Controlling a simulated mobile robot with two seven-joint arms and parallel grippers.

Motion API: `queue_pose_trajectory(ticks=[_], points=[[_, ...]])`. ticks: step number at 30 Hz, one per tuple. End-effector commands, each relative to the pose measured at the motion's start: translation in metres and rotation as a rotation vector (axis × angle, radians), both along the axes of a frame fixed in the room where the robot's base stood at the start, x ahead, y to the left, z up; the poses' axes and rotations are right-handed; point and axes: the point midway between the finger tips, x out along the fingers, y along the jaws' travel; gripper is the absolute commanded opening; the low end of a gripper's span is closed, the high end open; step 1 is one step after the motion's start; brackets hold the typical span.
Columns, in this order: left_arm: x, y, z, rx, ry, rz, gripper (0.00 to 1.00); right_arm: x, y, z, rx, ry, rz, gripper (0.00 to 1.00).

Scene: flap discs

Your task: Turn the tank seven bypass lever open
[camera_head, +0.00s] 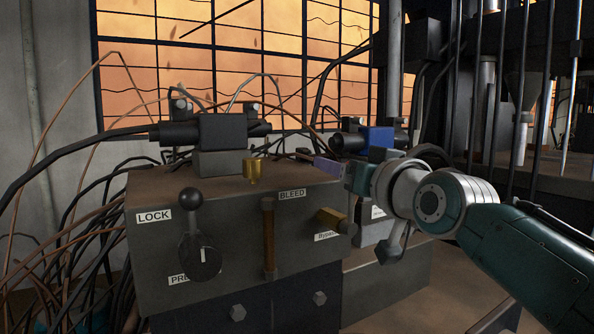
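A grey valve block carries a brass-coloured lever (334,219) at its front right corner, tilted and pointing to the upper left. A partly covered label (326,236), which seems to read "Bypass", is just below it. My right gripper (318,163) reaches in from the right above the block's right top edge, above and apart from this lever. Its narrow purplish finger part points left. It is seen side-on, so I cannot tell its opening, and nothing clearly shows in it. My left gripper is out of view. No "tank seven" marking is readable.
The block (225,215) also has a black ball-knob lever (191,225) near "LOCK" and an upright brass bar (268,238) under "BLEED". A brass cylinder (252,170) stands on top. Loose cables crowd the left. Dark vertical pipes (520,90) stand at right.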

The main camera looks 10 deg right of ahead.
Motion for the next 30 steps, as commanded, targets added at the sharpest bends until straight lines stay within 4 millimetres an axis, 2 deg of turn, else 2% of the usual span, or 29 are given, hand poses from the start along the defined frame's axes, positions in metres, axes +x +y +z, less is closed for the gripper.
queue_pose_trajectory(ticks=[9, 27, 30], points=[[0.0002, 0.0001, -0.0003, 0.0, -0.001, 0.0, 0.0, 0.0017, 0.0005, 0.0003, 0.0, 0.0, 0.0, 0.67], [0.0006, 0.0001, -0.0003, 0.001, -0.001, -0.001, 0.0, 0.0015, 0.0003, 0.0001, -0.001, 0.0, 0.0, 0.0], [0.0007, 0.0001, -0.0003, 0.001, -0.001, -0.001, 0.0, 0.0015, 0.0003, 0.0, -0.001, 0.0, 0.0, 0.0]])
